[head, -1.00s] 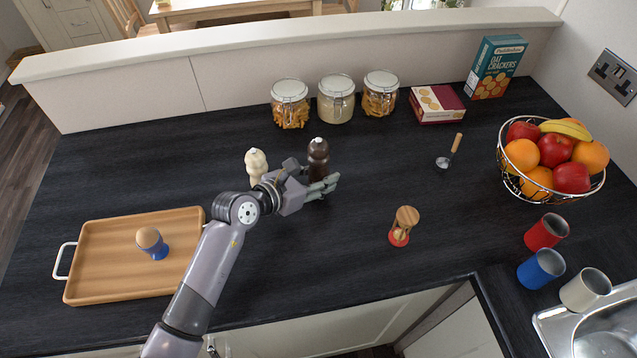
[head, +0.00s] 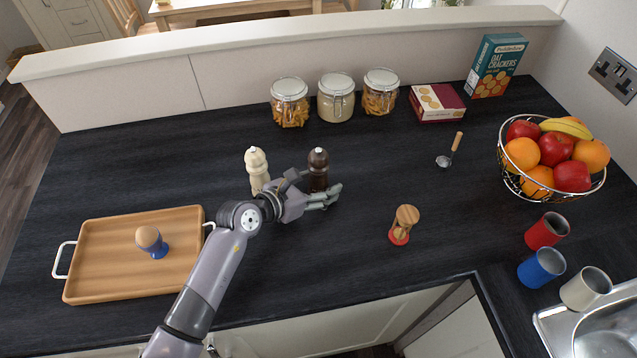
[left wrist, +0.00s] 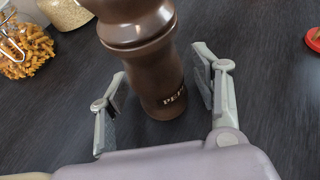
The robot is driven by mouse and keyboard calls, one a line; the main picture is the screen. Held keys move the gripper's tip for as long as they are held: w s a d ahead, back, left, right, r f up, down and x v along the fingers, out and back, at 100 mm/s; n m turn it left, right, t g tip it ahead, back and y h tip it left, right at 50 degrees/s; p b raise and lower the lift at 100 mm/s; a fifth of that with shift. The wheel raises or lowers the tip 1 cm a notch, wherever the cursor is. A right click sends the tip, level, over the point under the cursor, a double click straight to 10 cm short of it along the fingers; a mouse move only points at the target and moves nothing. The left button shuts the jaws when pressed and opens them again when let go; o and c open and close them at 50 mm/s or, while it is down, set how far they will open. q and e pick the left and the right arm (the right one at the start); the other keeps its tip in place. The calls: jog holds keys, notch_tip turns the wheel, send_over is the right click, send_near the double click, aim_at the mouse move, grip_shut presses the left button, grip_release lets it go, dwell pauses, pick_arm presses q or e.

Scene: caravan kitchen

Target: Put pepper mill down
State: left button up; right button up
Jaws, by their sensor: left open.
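The dark brown pepper mill (head: 318,170) stands upright on the black worktop in the head view, just beyond my left gripper (head: 322,196). In the left wrist view the pepper mill (left wrist: 146,62) rises between the two fingers of my left gripper (left wrist: 163,98), with part of its lettering showing. The fingers are open, with a gap on each side of the mill. Its base appears to rest on the worktop. My right gripper is not in view.
A cream mill (head: 257,170) stands close left of my gripper. Glass jars (head: 337,97) line the back. Worktop between gripper and hourglass is clear.

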pick_arm(q)
jog(key=shift+r, duration=0.25)
jog(key=shift+s+a, duration=0.2)
jog(key=shift+a, duration=0.05)
jog(key=b+v, duration=0.1)
jog(key=v, duration=0.9)
jog(key=shift+s+a, duration=0.15)
jog(key=shift+s+a+r, duration=0.2)
jog(key=shift+s+a, duration=0.1)
